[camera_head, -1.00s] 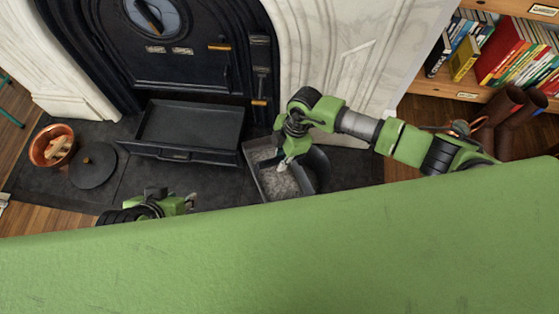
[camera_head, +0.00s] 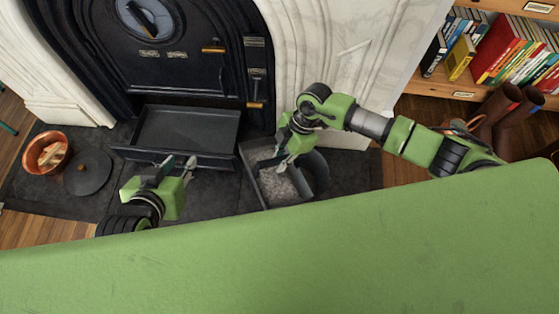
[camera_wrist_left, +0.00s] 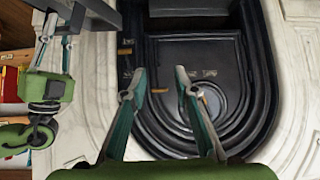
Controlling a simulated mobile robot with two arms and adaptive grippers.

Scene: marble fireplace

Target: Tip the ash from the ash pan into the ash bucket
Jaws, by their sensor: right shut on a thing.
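The ash pan (camera_head: 259,188) is a grey rectangular tray with pale grey ash (camera_head: 280,184) in it. My right gripper (camera_head: 286,158) is shut on the pan; its fingertips are partly hidden. The ash bucket (camera_head: 319,170), dark and round, stands just right of the pan, which partly covers it in the head view. I cannot tell whether they touch. My left gripper (camera_head: 179,164) is open and empty in front of the stove's dark tray, left of the pan. Its spread fingers also show in the left wrist view (camera_wrist_left: 160,82).
A black open tray (camera_head: 185,128) juts from the stove (camera_head: 190,75). At left are a copper bucket (camera_head: 38,160) of kindling and a round dark lid (camera_head: 88,172). A marble surround (camera_head: 340,60) stands behind my right arm. Boots (camera_head: 495,120) and a bookshelf are at right.

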